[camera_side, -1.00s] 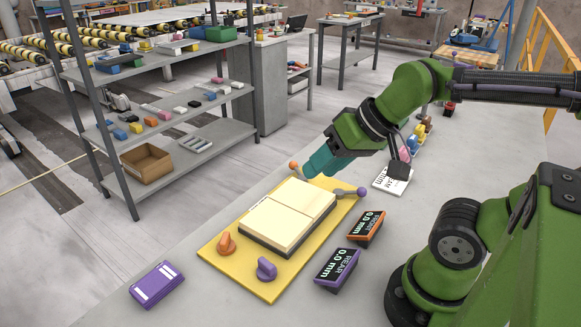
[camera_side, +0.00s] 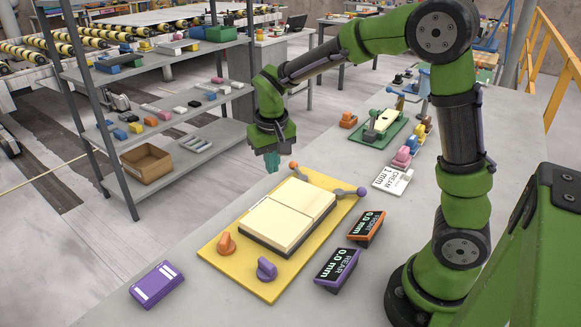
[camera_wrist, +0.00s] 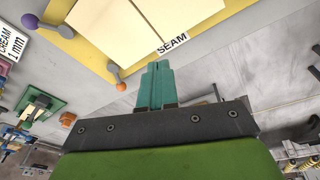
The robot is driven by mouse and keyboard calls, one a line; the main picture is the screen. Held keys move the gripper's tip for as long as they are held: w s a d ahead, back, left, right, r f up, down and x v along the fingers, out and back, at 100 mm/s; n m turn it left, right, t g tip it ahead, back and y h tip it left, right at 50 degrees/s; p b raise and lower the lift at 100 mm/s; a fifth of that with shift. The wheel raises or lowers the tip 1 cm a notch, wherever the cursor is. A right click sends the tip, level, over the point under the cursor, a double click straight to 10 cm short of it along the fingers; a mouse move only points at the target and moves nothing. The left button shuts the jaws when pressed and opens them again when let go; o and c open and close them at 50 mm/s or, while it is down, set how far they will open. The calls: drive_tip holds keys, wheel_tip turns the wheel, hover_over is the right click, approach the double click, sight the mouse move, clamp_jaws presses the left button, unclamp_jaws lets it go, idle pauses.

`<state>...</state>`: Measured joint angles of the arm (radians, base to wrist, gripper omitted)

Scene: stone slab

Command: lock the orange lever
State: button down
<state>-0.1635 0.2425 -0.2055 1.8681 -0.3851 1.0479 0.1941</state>
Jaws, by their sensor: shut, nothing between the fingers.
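The orange lever (camera_side: 293,166) is a short grey arm with an orange ball end, at the back corner of the yellow plate (camera_side: 215,247). In the wrist view the orange lever (camera_wrist: 121,86) points outward past the plate edge. The plate bears two cream blocks (camera_side: 290,216) set side by side. A purple-ended lever (camera_side: 361,191) sits at the plate's right corner. My gripper (camera_side: 272,165) has teal fingers shut and empty, left of the orange ball and apart from it. In the wrist view my fingertips (camera_wrist: 155,66) are right of the ball, near the "SEAM" label (camera_wrist: 172,43).
An orange knob (camera_side: 226,243) and a purple knob (camera_side: 266,269) are on the plate's front side. Orange "FRONT" (camera_side: 366,228) and purple "REAR" (camera_side: 336,268) displays read 0.0 mm. A purple box (camera_side: 157,284) lies front left. A green fixture (camera_side: 384,127) stands behind. Slab around the gripper is clear.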

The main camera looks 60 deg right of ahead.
sight(298, 171)
drive_tip(key=w+d+f+m+g+h, duration=0.1)
drive_tip(key=w+d+h, duration=0.4)
drive_tip(key=w, duration=0.5)
drive_tip(key=shift+w+d+f+m, duration=0.4)
drive_tip(key=shift+d+f+m, duration=0.45)
drive_tip(key=shift+d, duration=0.3)
drive_tip(key=shift+f, duration=0.15)
drive_tip(key=x, duration=1)
drive_tip(key=shift+d+f, duration=0.1)
drive_tip(key=shift+d, duration=0.1)
drive_tip(key=shift+s+d, duration=0.8)
drive_tip(key=shift+d, duration=0.2)
drive_tip(key=shift+s+d+f, duration=0.15)
drive_tip(key=shift+s+d, duration=0.15)
drive_tip(key=shift+d, duration=0.2)
